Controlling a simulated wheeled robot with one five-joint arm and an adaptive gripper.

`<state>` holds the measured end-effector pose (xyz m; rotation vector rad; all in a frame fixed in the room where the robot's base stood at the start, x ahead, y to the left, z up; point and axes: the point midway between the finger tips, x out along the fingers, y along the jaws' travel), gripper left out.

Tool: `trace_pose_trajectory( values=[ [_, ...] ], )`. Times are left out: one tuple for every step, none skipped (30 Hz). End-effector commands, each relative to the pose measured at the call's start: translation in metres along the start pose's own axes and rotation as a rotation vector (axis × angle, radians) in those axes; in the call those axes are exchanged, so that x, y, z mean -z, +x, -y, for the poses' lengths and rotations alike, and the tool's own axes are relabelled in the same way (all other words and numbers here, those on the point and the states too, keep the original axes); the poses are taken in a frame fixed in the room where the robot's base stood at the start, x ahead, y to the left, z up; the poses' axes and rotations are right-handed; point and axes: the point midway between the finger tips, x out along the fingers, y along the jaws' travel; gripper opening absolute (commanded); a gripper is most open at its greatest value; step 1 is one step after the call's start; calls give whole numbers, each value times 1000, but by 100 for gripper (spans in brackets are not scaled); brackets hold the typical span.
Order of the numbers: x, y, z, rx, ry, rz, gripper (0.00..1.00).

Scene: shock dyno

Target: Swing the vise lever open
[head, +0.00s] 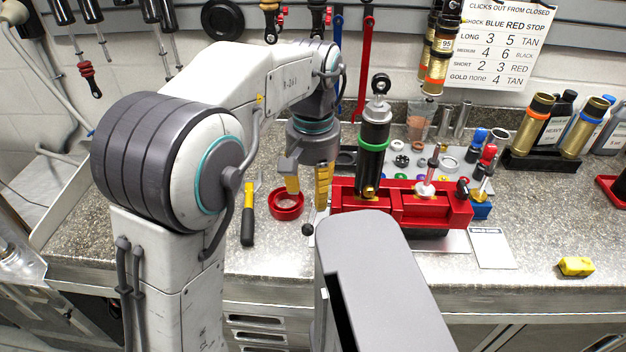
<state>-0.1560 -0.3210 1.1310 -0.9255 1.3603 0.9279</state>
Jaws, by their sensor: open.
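A red vise (432,212) stands on the counter, right of my gripper. A shock with a black body and green ring (373,142) stands upright in its left part. A small black ball knob (307,229) shows just left of the vise, below my gripper; it looks like the end of the vise lever. The rest of the lever is hard to make out. My gripper (307,199) points down with its yellow fingers apart, just left of the vise and above the knob. I cannot tell whether a finger touches the lever.
A red ring-shaped dish (286,206) and a yellow-and-black handled tool (247,218) lie left of my gripper. Small parts and bottles crowd the counter behind and right of the vise. A yellow block (576,266) lies at the front right. The right front counter is mostly clear.

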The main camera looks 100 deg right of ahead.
Motion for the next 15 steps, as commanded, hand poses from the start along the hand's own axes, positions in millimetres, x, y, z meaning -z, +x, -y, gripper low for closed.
trace_pose_trajectory(
  values=[
    [0,-5,0,-1,0,-2,48],
    [0,-8,0,0,0,-2,48],
    [0,-10,0,0,0,-1,48],
    [0,-12,0,0,0,-1,48],
    [0,-13,0,0,0,-1,48],
    [0,-15,0,0,0,0,48],
    [0,-16,0,0,0,0,48],
    [0,-17,0,0,0,0,48],
    [0,-18,0,0,0,0,48],
    [0,-18,0,0,0,0,48],
    [0,-18,0,0,0,0,48],
    [0,-18,0,0,0,1,48],
    [0,-18,0,0,0,1,48],
    [0,-18,0,0,0,1,48],
    [0,-18,0,0,0,1,48]
  ],
)
